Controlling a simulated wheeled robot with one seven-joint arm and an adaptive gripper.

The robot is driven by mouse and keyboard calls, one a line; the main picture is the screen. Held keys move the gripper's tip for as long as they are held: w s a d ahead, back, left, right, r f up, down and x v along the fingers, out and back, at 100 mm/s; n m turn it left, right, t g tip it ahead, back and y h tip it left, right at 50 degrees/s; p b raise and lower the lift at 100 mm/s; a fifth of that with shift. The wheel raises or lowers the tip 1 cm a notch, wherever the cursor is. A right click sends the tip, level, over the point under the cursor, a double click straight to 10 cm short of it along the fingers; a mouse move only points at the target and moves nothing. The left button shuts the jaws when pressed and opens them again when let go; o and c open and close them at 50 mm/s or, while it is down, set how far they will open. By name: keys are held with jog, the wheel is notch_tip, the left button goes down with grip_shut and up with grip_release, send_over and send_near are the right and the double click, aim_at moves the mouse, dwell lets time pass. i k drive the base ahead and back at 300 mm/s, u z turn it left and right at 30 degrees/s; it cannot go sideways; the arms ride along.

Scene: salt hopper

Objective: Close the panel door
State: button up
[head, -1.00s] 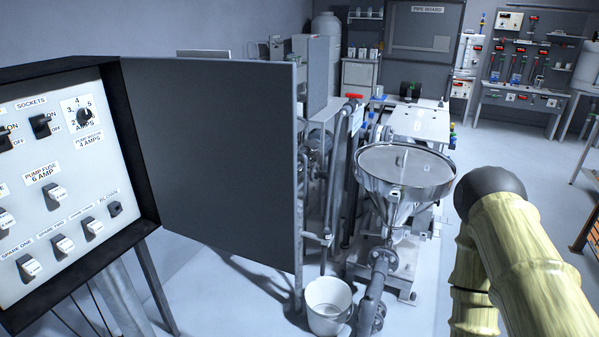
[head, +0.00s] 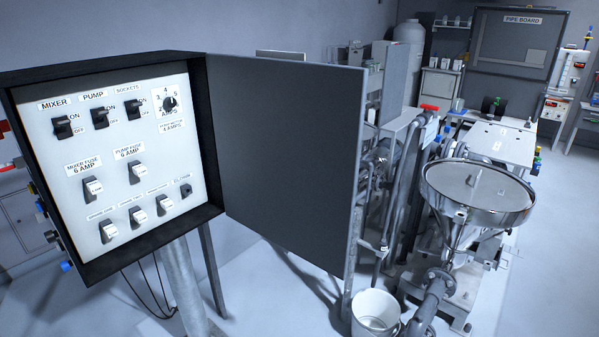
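The panel door (head: 288,155) is a flat dark grey sheet in the head view. It stands wide open, joined to the right edge of the black panel box (head: 215,160) and reaching out to the right. The box's pale face (head: 110,150) is exposed, with switches marked mixer, pump and sockets, a dial, and several fuses. The box stands on a post at the left. My gripper is not in view, and no part of my arm shows.
A steel hopper (head: 478,190) on a pipe stand is right of the door. A white bucket (head: 376,311) sits on the floor below the door's right edge. Machinery stands behind the door. Loose cables hang under the box. Floor at the lower right is clear.

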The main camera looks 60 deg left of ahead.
aim_at(288, 129)
jog(key=i, duration=3.4)
jog(key=u, duration=4.3)
jog(key=k, duration=0.25)
